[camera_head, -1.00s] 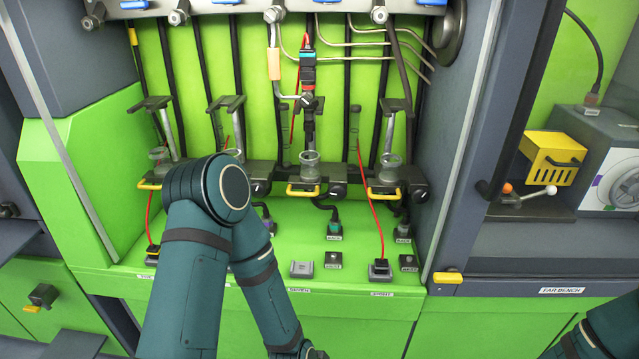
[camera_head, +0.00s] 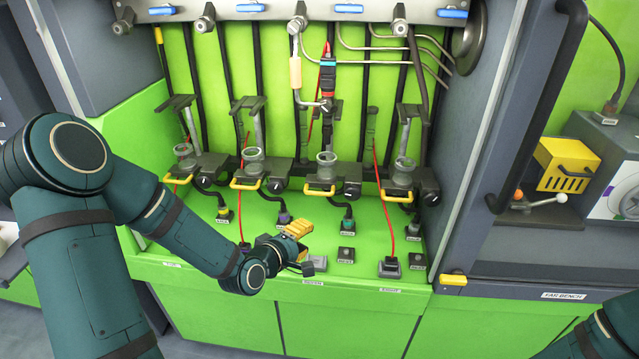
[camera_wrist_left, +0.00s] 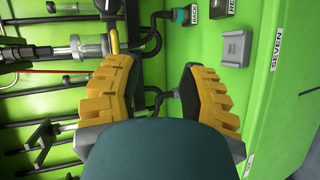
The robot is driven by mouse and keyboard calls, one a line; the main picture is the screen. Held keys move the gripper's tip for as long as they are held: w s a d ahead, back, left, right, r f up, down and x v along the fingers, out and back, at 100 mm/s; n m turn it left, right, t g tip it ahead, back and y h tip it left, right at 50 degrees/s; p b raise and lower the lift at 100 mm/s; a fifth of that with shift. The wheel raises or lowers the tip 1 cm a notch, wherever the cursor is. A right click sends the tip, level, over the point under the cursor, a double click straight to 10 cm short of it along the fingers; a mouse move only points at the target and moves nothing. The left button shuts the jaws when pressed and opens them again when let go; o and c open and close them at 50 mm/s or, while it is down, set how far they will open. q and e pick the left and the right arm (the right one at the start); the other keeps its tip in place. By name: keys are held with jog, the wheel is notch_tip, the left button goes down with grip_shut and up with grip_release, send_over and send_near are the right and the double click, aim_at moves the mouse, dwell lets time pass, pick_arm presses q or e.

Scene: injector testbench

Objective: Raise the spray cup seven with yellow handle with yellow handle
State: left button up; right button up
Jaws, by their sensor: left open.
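Several glass spray cups with yellow handles stand in a row on the green bench. The third cup from the left (camera_head: 326,166), with its yellow handle (camera_head: 318,191), stands roughly behind the front label SEVEN, which is legible in the wrist view. A cup (camera_wrist_left: 88,47) and a yellow handle (camera_wrist_left: 113,38) also show there, beyond the upper finger side. My left gripper (camera_head: 303,244) is open and empty, low in front of this cup and apart from its handle. Its yellow-padded fingers (camera_wrist_left: 160,75) spread around free space. My right gripper is out of view.
Cable connectors (camera_head: 348,224) stand between cups and front edge. A grey pad (camera_wrist_left: 235,47) lies beside the SEVEN label (camera_wrist_left: 278,52). Red cables (camera_head: 386,215) and a dark stand (camera_head: 406,125) are to the right. The far bench holds a yellow basket (camera_head: 566,165).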

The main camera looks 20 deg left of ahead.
pick_arm(q)
jog(key=n+t, duration=0.2)
send_near(319, 195)
jog(key=x, duration=1)
jog(key=shift+w+b, duration=0.25)
jog(key=shift+b, duration=0.15)
jog(key=shift+a, duration=0.1)
grip_shut()
